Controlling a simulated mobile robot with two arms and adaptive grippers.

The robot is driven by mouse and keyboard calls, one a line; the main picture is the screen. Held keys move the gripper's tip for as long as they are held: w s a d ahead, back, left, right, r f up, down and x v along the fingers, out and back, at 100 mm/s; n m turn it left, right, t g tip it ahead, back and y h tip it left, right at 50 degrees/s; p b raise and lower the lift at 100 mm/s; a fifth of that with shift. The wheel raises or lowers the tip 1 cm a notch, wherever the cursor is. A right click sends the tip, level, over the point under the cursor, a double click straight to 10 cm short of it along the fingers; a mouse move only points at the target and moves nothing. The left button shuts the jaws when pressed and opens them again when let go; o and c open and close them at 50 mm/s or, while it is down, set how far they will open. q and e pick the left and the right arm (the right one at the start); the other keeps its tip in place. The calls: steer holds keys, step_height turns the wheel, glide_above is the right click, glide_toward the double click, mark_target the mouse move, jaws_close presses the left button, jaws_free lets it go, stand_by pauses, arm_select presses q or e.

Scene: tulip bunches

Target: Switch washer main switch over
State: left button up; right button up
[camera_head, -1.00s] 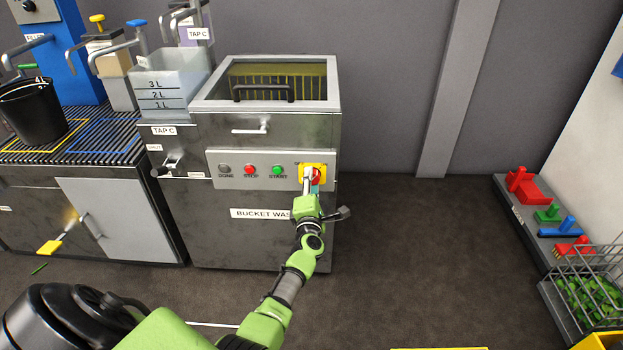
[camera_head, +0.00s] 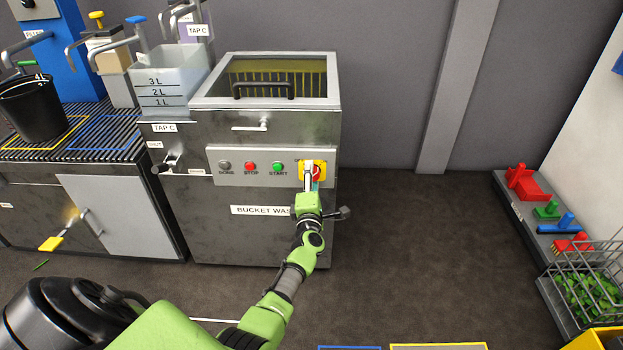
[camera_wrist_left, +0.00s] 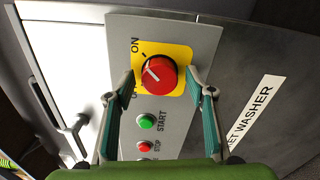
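The main switch is a red round knob (camera_wrist_left: 158,74) with a white pointer line, on a yellow plate (camera_wrist_left: 177,53). In the wrist view the line points to the upper left; the ON label is at the plate's upper left and the OFF label is partly hidden by a finger. My left gripper (camera_wrist_left: 163,88) is open, with its fingers on either side of the knob; contact cannot be told. In the head view my left gripper (camera_head: 310,182) reaches the switch on the bucket washer (camera_head: 260,225) and partly covers it. My right gripper is not in view.
The green START button (camera_wrist_left: 146,121) and red STOP button (camera_wrist_left: 142,147) sit on the panel beside the switch. A black bucket (camera_head: 33,108) stands on the rack at left. The floor right of the washer is clear.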

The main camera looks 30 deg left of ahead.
arm_select(q)
steer(key=v, duration=0.7)
steer(key=shift+s+d, duration=0.15)
steer(key=shift+s, duration=0.05)
stand_by(0.5)
